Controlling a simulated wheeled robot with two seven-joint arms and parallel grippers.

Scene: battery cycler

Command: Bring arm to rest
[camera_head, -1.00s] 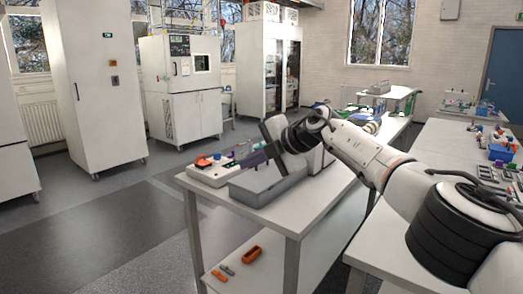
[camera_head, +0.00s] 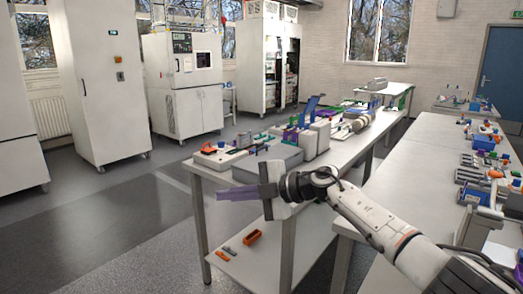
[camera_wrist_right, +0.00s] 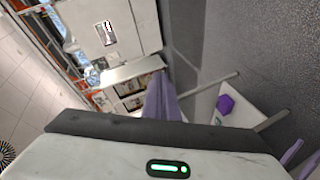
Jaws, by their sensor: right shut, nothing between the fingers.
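My right arm (camera_head: 375,222) reaches in from the lower right of the head view. Its gripper (camera_head: 226,194) points left, with its purple fingers together and nothing between them. It shows in front of the near end of the white table. The purple fingers (camera_wrist_right: 163,100) also show close together in the wrist view. My left gripper is in neither view.
The white table (camera_head: 338,148) carries a grey box (camera_head: 268,162), a tester with orange clips (camera_head: 214,153) and other devices. An orange tray (camera_head: 252,237) lies on its lower shelf. A second bench (camera_head: 420,165) stands right. The floor at left is clear.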

